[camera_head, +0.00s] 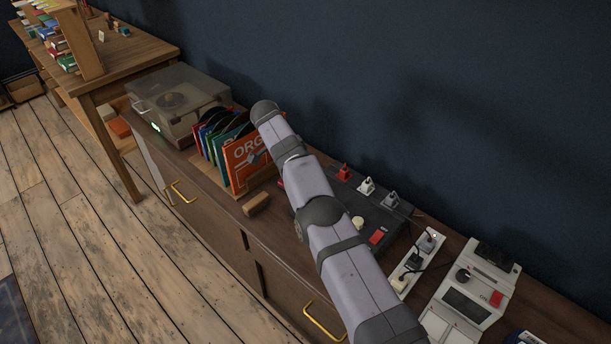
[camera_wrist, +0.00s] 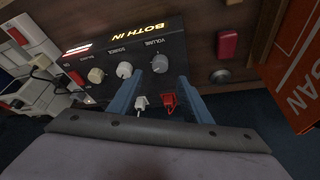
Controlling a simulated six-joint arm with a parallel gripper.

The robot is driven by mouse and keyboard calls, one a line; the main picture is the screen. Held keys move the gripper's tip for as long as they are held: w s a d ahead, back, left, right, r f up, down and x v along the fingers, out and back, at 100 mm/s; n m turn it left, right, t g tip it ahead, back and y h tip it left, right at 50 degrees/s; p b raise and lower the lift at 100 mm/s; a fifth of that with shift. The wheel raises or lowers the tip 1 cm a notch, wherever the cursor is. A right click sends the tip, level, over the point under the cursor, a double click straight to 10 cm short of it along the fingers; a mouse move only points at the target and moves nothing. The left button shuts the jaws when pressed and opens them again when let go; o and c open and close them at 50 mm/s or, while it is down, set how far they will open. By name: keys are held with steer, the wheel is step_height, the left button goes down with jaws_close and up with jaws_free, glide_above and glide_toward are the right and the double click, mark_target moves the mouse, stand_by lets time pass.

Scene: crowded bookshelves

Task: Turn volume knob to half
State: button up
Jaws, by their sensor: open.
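The volume knob (camera_wrist: 160,63) is a round pale knob under the VOLUME label on a dark amplifier panel (camera_wrist: 135,22), in the wrist view. My gripper (camera_wrist: 158,78) is open, with one blue finger on each side of the knob in the picture. No contact shows, and the remaining gap is hard to judge. The knob's pointer mark is too small to read. In the head view the amplifier (camera_head: 384,218) sits on the sideboard, partly behind my arm; the volume knob and my gripper are hidden there.
Two more knobs, the source knob (camera_wrist: 124,70) and a cream knob (camera_wrist: 96,75), sit beside it. A white plug (camera_wrist: 140,103) and red plug (camera_wrist: 168,100) show between my fingers. Orange record sleeve (camera_head: 250,160), wooden block (camera_head: 257,204) and power strip (camera_head: 431,246) are close by.

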steer(key=shift+o, duration=0.2)
